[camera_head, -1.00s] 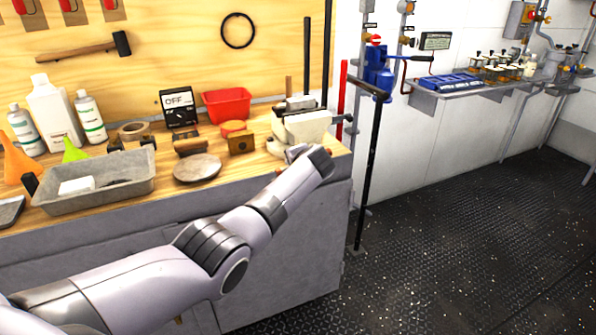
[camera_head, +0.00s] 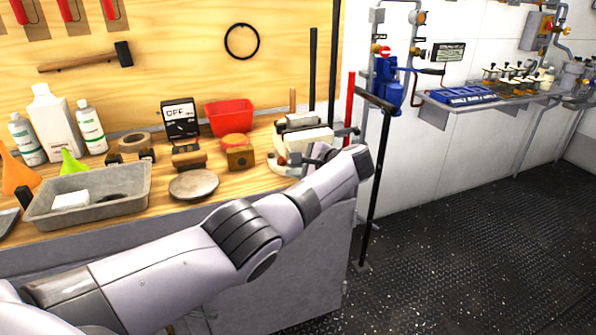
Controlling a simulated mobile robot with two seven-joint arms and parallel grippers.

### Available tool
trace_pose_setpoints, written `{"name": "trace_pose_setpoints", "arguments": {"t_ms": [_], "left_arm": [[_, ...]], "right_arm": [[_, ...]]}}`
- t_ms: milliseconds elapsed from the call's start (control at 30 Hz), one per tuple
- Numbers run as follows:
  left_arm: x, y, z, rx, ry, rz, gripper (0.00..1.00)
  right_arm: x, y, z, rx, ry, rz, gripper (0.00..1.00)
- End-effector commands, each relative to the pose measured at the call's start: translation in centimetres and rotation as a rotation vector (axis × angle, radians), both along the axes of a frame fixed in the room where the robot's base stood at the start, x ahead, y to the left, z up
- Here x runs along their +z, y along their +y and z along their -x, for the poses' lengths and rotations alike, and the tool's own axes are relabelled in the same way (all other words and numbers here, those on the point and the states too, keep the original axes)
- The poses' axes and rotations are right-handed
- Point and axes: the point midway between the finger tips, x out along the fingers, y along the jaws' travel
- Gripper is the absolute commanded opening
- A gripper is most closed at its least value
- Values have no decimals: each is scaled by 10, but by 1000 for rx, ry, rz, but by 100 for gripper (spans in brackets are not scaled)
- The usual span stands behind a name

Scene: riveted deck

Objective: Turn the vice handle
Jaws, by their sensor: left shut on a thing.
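The vice (camera_head: 304,138) is a pale cream and grey block at the right end of the wooden workbench. My left arm reaches in from the left across the bench front. My left gripper (camera_head: 318,154) is at the near side of the vice, shut on the vice handle. The handle is mostly hidden behind the gripper and wrist, so its angle cannot be told. My right gripper is not in view.
The workbench (camera_head: 240,183) holds a grey tray (camera_head: 134,203), a round stone disc (camera_head: 194,185), a red bin (camera_head: 229,117) and bottles (camera_head: 91,127). A black pole (camera_head: 376,190) stands just right of the vice. The deck floor on the right is clear.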

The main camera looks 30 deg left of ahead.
Motion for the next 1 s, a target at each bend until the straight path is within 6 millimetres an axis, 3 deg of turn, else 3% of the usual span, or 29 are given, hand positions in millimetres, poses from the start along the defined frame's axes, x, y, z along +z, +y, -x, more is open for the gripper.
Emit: {"name": "trace_pose_setpoints", "arguments": {"t_ms": [667,700,733,1000], "left_arm": [[-3,-5,3,-1,59,-29,0],[-3,-5,3,-1,59,-29,24],[-3,-5,3,0,60,-28,34],[0,-2,2,0,51,-32,37]], "right_arm": [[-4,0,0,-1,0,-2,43],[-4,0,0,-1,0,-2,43],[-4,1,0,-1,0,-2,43],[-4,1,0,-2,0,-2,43]]}}
